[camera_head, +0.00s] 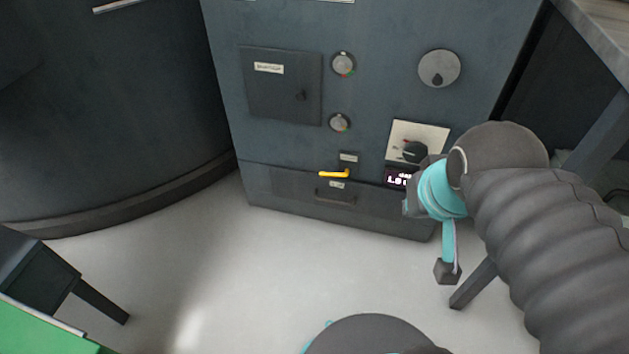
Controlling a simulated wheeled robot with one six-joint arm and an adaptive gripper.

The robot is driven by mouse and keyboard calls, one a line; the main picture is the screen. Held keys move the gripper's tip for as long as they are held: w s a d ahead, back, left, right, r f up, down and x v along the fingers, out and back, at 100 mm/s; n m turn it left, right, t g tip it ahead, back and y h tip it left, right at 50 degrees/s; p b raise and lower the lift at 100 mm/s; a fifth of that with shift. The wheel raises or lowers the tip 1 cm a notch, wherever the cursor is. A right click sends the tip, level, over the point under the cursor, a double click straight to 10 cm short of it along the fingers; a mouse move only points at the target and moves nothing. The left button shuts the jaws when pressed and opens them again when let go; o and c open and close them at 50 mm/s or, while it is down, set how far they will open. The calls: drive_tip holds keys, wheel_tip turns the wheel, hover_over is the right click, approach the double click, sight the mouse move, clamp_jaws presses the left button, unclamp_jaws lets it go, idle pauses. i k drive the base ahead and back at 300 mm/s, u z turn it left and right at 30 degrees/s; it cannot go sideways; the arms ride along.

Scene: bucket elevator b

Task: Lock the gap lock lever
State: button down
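The yellow lever (334,173), which appears to be the gap lock lever, lies roughly level on the lower front of the dark blue-grey cabinet (380,80). A small label (348,157) is above it, and another label and a dark handle (335,197) are below it. My arm reaches in from the right, and its teal-banded wrist is in front of the cabinet's lower right.
A black knob (414,152) on a pale plate and a small display (398,179) are close to my wrist. A dark cylinder stands left. The grey floor (240,270) is clear in front.

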sight(344, 174)
drive_tip(key=u, duration=1.95)
drive_tip(key=k, duration=0.7)
drive_tip(key=z, duration=1.25)
